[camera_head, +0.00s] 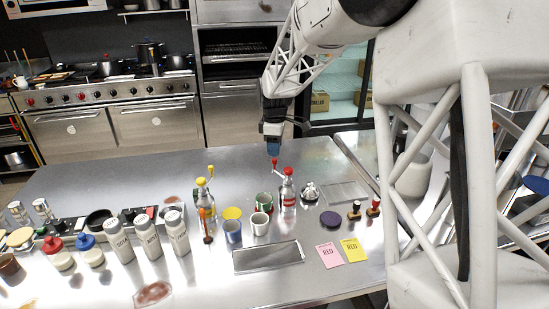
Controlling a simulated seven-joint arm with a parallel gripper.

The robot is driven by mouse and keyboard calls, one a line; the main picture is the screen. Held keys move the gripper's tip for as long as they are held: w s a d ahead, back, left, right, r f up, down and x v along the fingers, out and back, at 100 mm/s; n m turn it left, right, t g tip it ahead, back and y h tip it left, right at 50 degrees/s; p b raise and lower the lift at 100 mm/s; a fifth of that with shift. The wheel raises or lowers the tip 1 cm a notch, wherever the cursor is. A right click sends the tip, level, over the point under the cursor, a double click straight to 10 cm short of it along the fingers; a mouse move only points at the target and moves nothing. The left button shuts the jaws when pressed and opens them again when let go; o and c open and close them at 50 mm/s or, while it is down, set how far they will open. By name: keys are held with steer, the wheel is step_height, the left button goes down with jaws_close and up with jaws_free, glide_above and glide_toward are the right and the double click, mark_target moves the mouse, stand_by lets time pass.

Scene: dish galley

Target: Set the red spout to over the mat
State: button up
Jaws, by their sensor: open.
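The red-topped dispenser (288,190) stands upright on the steel counter, right of a similar yellow-topped one. Its red spout (275,164) sticks up and left from the top, with a red tip. My gripper (273,150) points down just above that tip, its jaws open and blue at the ends. Whether it touches the tip is too small to tell. A flat ribbed grey mat (346,193) lies right of the dispenser, and a dark purple round mat (331,219) lies in front of it. I cannot tell which mat is meant.
The yellow-topped dispenser (203,192), a green cup (264,200), a white cup (260,224) and a blue cup (233,231) stand close by on the left. A silver domed piece (309,191) stands right of the red dispenser. The counter's back left (110,185) is clear.

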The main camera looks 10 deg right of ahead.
mark_target(275, 159)
steer(key=shift+f, duration=2.25)
jaws_close()
